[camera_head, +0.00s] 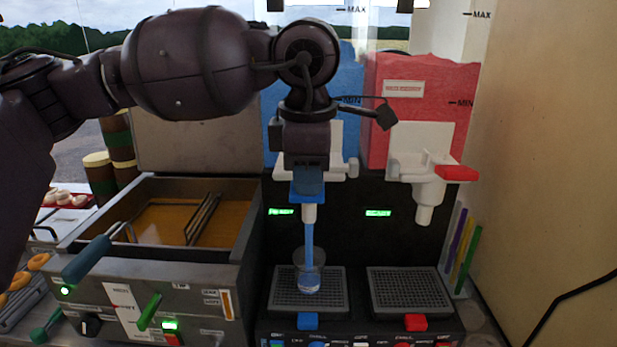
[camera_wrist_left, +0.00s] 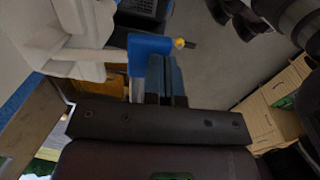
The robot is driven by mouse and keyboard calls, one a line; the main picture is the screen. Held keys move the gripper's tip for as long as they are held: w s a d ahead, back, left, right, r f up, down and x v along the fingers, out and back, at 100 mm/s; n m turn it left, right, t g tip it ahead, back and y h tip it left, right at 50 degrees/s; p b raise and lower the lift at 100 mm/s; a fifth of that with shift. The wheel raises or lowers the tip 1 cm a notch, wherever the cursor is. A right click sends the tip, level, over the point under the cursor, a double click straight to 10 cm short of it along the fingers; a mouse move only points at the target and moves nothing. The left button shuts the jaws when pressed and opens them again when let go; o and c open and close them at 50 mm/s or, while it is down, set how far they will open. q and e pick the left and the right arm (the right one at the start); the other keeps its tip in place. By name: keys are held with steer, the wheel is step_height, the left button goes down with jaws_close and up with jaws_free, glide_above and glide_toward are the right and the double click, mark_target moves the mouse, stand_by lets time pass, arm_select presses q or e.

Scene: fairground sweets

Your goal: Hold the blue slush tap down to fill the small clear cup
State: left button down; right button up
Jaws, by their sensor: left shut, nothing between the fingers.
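The small clear cup (camera_head: 309,271) stands upright on the left drip grate under the white nozzle (camera_head: 309,213). A blue stream (camera_head: 309,243) runs from the nozzle into the cup, and a shallow layer of blue slush lies in its bottom. My left gripper (camera_head: 309,182) points down at the blue slush tap (camera_head: 296,192), shut with nothing between its fingers. In the left wrist view the fingers (camera_wrist_left: 167,78) are together right beside the blue tap (camera_wrist_left: 149,46) and appear to touch it. My right gripper is not in view.
To the right is the red slush tank (camera_head: 420,95) with its red tap (camera_head: 457,173) and an empty grate (camera_head: 408,290). A fryer (camera_head: 170,222) with a basket handle (camera_head: 90,258) stands close on the left. A beige wall (camera_head: 550,170) bounds the right side.

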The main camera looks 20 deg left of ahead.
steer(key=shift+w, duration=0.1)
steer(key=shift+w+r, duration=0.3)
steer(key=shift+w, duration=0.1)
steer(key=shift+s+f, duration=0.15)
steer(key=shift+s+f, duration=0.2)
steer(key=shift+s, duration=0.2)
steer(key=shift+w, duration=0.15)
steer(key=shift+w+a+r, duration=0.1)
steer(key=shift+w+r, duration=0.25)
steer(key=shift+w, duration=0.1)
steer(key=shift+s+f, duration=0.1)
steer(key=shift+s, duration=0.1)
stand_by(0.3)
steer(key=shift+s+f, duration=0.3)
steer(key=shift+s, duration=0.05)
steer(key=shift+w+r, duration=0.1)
